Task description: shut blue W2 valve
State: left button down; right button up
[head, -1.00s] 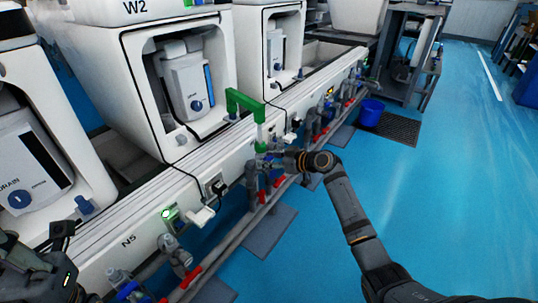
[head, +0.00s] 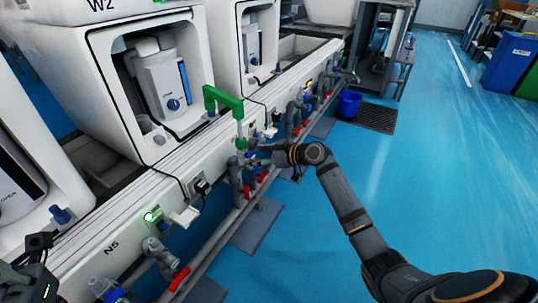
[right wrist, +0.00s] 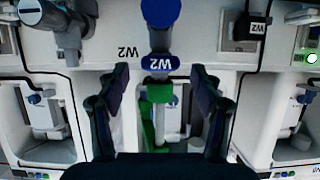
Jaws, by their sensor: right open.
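The blue W2 valve (right wrist: 160,62) shows in the right wrist view as a blue cap with white "W2" lettering, seen upside down, at the end of a grey fitting. My right gripper (right wrist: 161,78) is open, with one dark finger on each side of the picture's middle; the cap appears between the fingertips, and I cannot tell whether they touch it. A green pipe (right wrist: 158,93) lies between the fingers. In the head view my right gripper (head: 256,155) is at the rail below the green pipe (head: 225,97). Of my left arm only dark parts show at the lower left.
Another blue round part (right wrist: 160,12) is at the top of the wrist view. Grey fittings with red handles (head: 247,191) line the rail's front. A blue bucket (head: 349,102) stands farther along.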

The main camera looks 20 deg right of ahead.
jog(key=v, duration=0.9)
